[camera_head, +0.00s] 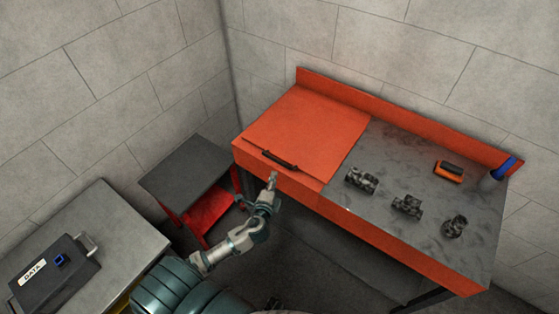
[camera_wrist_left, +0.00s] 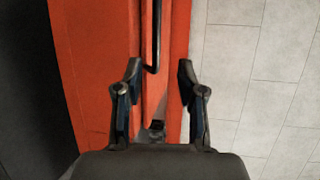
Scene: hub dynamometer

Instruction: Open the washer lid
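The orange-red washer lid (camera_head: 307,128) lies flat and closed on the left half of the washer (camera_head: 375,222). A black bar handle (camera_head: 281,161) runs along the lid's front edge. My left gripper (camera_head: 272,180) is just in front of that edge, below the handle in the head view. In the left wrist view its two fingers (camera_wrist_left: 160,70) are spread with nothing between them in a grip. The handle (camera_wrist_left: 157,35) shows there, its bent end close to the fingertips. I cannot tell whether they touch it. My right gripper is not in view.
A dark side table (camera_head: 187,175) stands left. A grey table (camera_head: 107,222) holds a DATA case (camera_head: 52,275).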

